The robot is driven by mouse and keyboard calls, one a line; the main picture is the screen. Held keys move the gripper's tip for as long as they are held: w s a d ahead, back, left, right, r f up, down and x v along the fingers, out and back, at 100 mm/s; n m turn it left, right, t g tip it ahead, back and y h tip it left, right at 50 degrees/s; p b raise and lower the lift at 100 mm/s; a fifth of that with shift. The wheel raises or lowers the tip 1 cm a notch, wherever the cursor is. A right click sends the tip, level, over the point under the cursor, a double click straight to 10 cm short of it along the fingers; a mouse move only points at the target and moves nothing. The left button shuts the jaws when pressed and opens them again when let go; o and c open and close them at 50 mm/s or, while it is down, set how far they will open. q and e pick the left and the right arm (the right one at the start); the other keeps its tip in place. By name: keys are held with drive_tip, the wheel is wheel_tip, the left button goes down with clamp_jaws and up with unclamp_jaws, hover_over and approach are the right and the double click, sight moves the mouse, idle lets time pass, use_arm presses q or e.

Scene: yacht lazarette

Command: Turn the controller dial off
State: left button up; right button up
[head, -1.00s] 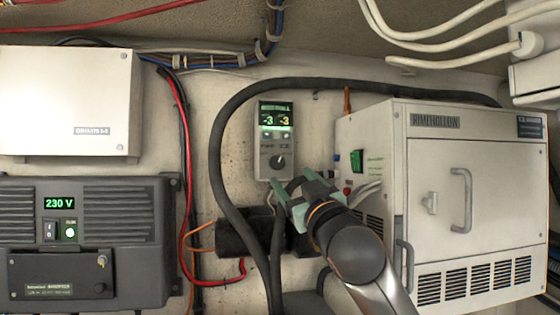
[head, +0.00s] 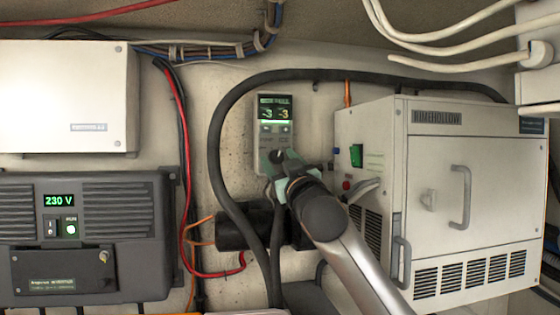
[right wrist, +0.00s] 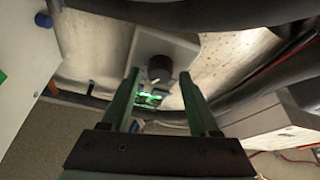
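The controller (head: 276,112) is a small grey box on the wall, with a lit screen showing "-3" in green and in yellow. Its dark round dial (head: 277,156) is low on its face, partly covered by my gripper. My right gripper (head: 279,164) is in front of the controller's lower part. In the right wrist view the dial (right wrist: 160,68) lies between the tips of the two open green fingers (right wrist: 159,76), with gaps on both sides. I cannot tell if the tips reach past its front. My left gripper is not in view.
A white cabinet (head: 470,165) with a handle stands close on the right. A thick black hose (head: 217,150) loops around the controller. An inverter (head: 75,225) showing 230 V and a white box (head: 65,97) are on the left. Black cylinders (head: 235,228) sit below.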

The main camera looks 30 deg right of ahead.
clamp_jaws()
drive_tip(key=shift+n, duration=0.5)
drive_tip(key=n+y, duration=0.1)
drive_tip(key=n, duration=0.1)
drive_tip(key=n+y, duration=0.1)
drive_tip(key=n, duration=0.2)
drive_tip(key=shift+d+g+y, duration=0.2)
drive_tip(key=shift+g+y, duration=0.1)
drive_tip(key=shift+y, duration=0.1)
drive_tip(key=n+y, duration=0.1)
drive_tip(key=n, duration=0.1)
drive_tip(key=n+g+y, duration=0.1)
drive_tip(key=n, duration=0.2)
drive_tip(key=shift+r+n, duration=0.2)
drive_tip(key=shift+n, duration=0.1)
drive_tip(key=n+g, duration=0.1)
drive_tip(key=n, duration=0.1)
drive_tip(key=n+g+y, duration=0.1)
drive_tip(key=n, duration=0.2)
drive_tip(key=shift+r+n+g, duration=0.15)
drive_tip(key=shift+n+g, duration=0.15)
drive_tip(key=shift+n+g+h, duration=0.3)
drive_tip(key=shift+n+g, duration=0.4)
drive_tip(key=shift+n, duration=1)
